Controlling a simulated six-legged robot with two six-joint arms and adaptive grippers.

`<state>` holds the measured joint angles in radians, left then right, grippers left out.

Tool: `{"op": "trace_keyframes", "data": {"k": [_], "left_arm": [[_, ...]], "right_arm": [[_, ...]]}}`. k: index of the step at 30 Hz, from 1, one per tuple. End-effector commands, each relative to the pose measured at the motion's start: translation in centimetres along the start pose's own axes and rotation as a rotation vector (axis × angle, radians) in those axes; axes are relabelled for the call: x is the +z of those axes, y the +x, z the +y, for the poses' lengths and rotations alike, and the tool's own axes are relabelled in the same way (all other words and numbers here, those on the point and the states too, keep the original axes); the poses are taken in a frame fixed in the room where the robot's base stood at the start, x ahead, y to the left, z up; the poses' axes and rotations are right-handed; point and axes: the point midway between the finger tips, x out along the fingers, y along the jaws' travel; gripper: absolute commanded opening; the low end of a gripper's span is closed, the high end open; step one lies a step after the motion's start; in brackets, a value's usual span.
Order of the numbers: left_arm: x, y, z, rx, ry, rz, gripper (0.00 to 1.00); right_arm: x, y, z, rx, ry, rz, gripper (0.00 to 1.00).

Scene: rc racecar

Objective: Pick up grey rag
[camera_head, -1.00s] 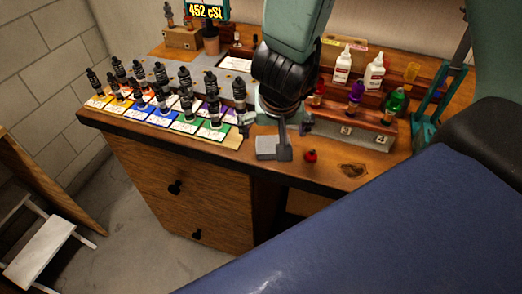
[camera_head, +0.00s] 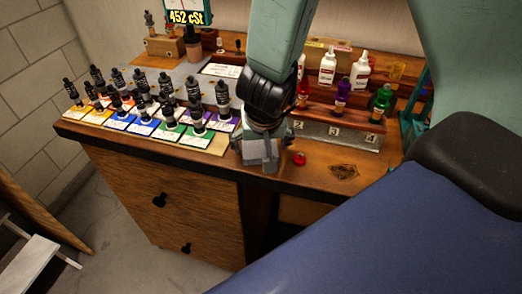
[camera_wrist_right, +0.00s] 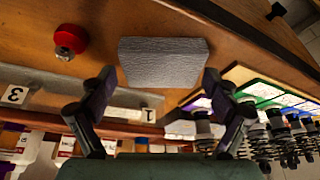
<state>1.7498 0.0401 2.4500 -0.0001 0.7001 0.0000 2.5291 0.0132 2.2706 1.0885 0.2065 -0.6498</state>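The grey rag (camera_wrist_right: 163,62) lies flat on the wooden bench near its front edge in the right wrist view. In the head view the rag (camera_head: 258,164) is mostly hidden behind my right gripper (camera_head: 262,152). In the right wrist view my right gripper (camera_wrist_right: 160,92) is open, its two fingers apart with the rag between and just beyond their tips. Nothing is held in it. My left gripper is not in view.
A red knob (camera_head: 299,159) sits right of the rag. Several black shock absorbers (camera_head: 170,110) stand on coloured cards to the left. A numbered rack (camera_head: 335,133) with bottles stands behind to the right. The blue surface (camera_head: 400,225) fills the lower right.

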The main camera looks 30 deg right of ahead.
Motion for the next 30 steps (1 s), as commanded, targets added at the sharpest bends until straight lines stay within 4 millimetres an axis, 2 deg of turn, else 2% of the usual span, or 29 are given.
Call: {"op": "trace_keyframes", "data": {"k": [2,10,20,30], "left_arm": [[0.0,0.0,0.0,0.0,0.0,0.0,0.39],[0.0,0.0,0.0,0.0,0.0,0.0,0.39],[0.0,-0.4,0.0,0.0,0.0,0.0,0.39],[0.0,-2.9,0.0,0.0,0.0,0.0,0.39]], "right_arm": [[0.0,0.0,0.0,0.0,0.0,0.0,0.77],[0.0,0.0,0.0,0.0,0.0,0.0,0.54],[-0.1,-0.4,0.0,0.0,0.0,0.0,0.54],[-1.2,-3.0,0.0,0.0,0.001,0.001,0.54]]}}
